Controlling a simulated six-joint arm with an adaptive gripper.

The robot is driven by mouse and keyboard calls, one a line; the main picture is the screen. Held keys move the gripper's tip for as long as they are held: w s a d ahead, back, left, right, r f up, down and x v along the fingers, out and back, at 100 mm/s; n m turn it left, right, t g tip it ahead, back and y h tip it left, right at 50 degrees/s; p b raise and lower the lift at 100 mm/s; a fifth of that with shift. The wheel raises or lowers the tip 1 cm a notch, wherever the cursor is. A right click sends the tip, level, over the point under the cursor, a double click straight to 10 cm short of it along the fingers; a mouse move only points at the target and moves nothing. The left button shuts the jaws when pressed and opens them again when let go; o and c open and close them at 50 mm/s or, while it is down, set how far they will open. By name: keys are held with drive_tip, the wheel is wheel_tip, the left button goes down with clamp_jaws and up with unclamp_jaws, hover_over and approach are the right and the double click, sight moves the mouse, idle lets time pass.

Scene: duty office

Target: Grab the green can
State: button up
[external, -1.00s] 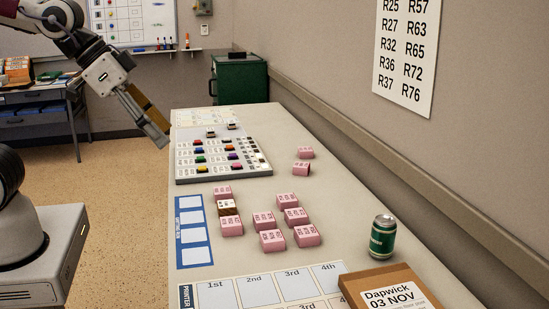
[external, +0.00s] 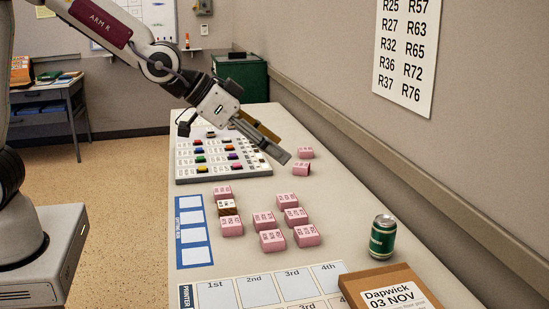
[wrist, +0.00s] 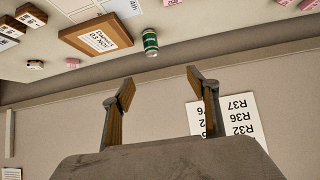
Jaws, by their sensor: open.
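The green can (external: 382,237) stands upright near the right side of the long table, just behind the cardboard box. It also shows in the wrist view (wrist: 150,42), above and beyond my fingertips. My gripper (external: 276,148) is over the far half of the table, above the colored-key board and left of the two far pink blocks. In the wrist view my gripper (wrist: 161,82) has its two fingers spread wide with nothing between them. The can is well apart from my gripper.
Several pink blocks (external: 272,240) lie mid-table, with a brown block (external: 228,208) among them. A cardboard box (external: 388,289) labelled Dapwick sits in front of the can. The wall (external: 460,170) runs along the table's right side. Bare tabletop lies between the blocks and the can.

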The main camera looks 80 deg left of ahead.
drive_tip(key=w+d+f+t, duration=0.2)
drive_tip(key=w+f, duration=0.7)
drive_tip(key=w, duration=0.2)
drive_tip(key=t, duration=0.2)
approach(372, 233)
drive_tip(key=shift+h, duration=0.3)
drive_tip(key=x, duration=0.5)
drive_tip(key=shift+a+r, duration=0.2)
drive_tip(key=shift+r, duration=0.1)
drive_tip(key=shift+w+g, duration=0.1)
drive_tip(key=shift+g, duration=0.2)
drive_tip(key=shift+x, duration=1.25)
drive_tip(key=shift+w+f, duration=0.15)
drive_tip(key=shift+x, duration=2.4)
drive_tip(key=c, duration=0.9)
